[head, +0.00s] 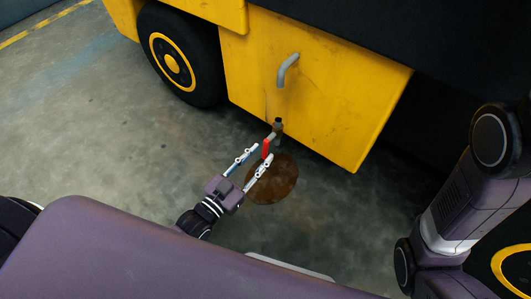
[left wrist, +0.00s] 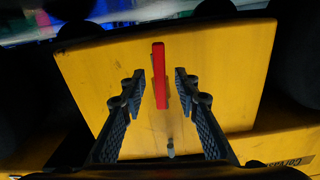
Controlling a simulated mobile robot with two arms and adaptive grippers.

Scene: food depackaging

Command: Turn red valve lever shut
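The red valve lever (head: 266,148) sits on a small dark valve (head: 278,126) below the yellow machine panel. In the head view my left gripper (head: 261,158) is open, with its fingers on either side of the lever. In the left wrist view the red lever (left wrist: 160,76) stands between the two open fingertips (left wrist: 159,90), with a gap on each side. No contact shows. My right gripper is not in view; only part of my right arm shows at the right edge.
The yellow machine panel (head: 310,90) carries a grey pipe handle (head: 287,70) above the valve. A round brown stain (head: 272,185) lies on the concrete floor below. A black wheel (head: 180,55) stands to the left. The floor (head: 90,120) at left is clear.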

